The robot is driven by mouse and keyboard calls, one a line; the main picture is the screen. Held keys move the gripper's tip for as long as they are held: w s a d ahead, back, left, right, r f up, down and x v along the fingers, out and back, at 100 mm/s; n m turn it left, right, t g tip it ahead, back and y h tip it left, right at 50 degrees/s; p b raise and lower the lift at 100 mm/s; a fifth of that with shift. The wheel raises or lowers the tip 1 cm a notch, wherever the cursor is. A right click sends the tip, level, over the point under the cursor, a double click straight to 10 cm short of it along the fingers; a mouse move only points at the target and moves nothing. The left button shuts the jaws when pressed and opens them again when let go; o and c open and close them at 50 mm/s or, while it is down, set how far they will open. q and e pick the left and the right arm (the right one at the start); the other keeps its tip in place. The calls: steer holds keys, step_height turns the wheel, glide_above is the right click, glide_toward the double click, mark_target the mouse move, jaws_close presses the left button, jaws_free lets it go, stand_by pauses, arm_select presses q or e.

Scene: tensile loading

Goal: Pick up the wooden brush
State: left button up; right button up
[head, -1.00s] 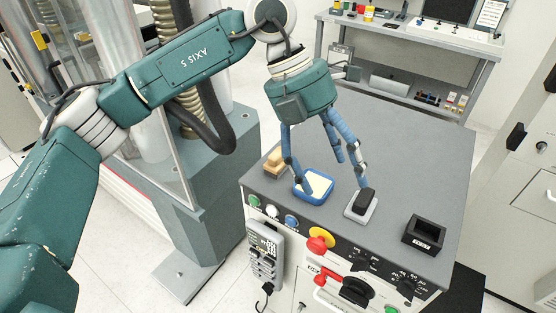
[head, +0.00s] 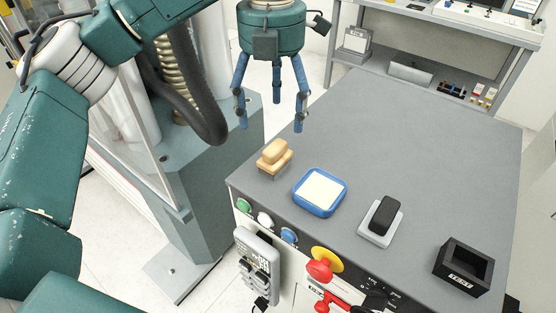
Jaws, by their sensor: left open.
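The wooden brush (head: 274,157) is a light tan block with a rounded grip on top. It sits upright on the grey cabinet top near its left corner. My left gripper (head: 270,115) hangs above and slightly behind the brush, with its blue fingers pointing down and spread apart. It is open and empty, and apart from the brush. My right gripper is not in view.
A blue tray with a pale pad (head: 320,191) lies just right of the brush. Farther right are a black block on a light base (head: 381,220) and a black open box (head: 463,267). Buttons and a red knob (head: 319,268) line the front. The back of the top (head: 420,135) is clear.

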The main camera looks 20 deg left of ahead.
mark_target(271, 144)
arm_select(q)
steer(key=f, duration=0.3)
steer(key=f+p, duration=0.1)
steer(key=f, duration=0.1)
steer(key=shift+w+a, duration=0.1)
steer(key=shift+w, duration=0.15)
steer(key=shift+s+f, duration=0.1)
steer(key=shift+f, duration=0.25)
steer(key=f+p, duration=0.1)
steer(key=f, duration=0.2)
steer(key=f+p, duration=0.1)
steer(key=f, duration=0.1)
steer(key=shift+w+a+p, duration=0.25)
steer(key=shift+a+p, duration=0.05)
steer(key=shift+a, duration=0.05)
steer(key=shift+f, duration=0.3)
steer(key=c, duration=1.3)
